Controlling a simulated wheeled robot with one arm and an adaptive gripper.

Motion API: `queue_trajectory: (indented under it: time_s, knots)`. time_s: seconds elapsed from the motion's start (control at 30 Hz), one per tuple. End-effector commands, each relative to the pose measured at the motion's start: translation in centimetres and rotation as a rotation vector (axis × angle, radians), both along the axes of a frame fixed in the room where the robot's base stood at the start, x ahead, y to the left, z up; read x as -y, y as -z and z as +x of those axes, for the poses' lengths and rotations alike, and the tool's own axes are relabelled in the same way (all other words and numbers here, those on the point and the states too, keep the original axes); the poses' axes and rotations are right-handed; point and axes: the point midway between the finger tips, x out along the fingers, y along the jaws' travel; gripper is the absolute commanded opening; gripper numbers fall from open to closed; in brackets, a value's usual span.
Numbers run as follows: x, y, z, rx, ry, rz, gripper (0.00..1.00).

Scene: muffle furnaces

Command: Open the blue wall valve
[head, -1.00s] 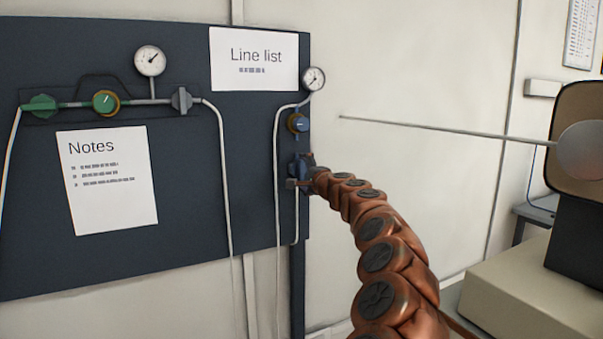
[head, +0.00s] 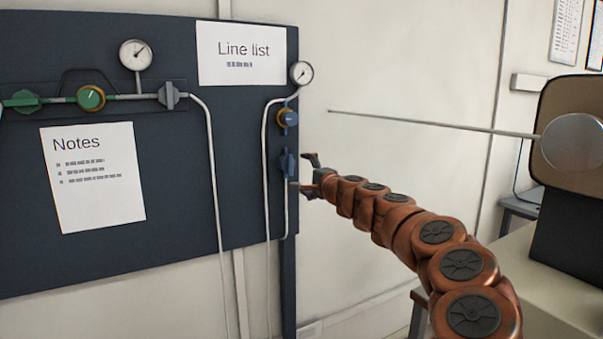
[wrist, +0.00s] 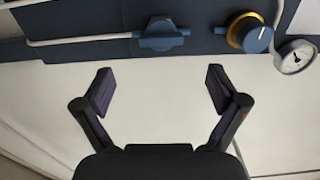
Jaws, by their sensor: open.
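The blue wall valve (head: 287,164) sits low on the right edge of the dark panel, below a round blue knob with a gold collar (head: 288,118). In the wrist view the blue valve (wrist: 161,35) is at the top centre, and its handle appears to lie lengthwise along its pipe. My gripper (head: 309,175) is just right of the valve, with a visible gap between them. In the wrist view my gripper (wrist: 159,72) is open and empty, with its two fingers spread below the valve and nothing between them.
A small gauge (head: 302,73) is above the blue knob. Green valves (head: 91,97) and another gauge (head: 136,54) are on the panel's left. A thin rod with a disc (head: 572,142) reaches across at the right. Bare wall lies right of the panel.

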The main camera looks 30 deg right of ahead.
Motion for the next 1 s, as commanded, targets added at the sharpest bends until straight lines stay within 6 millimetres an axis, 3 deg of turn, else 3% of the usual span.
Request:
queue_trajectory:
  time_s: [0.23,1.0]
  knots:
    - [0.0,-0.19,-1.32,0.003,0.003,-0.001,0.96]
    - [-0.11,-0.13,-1.38,0.002,0.001,-0.002,0.96]
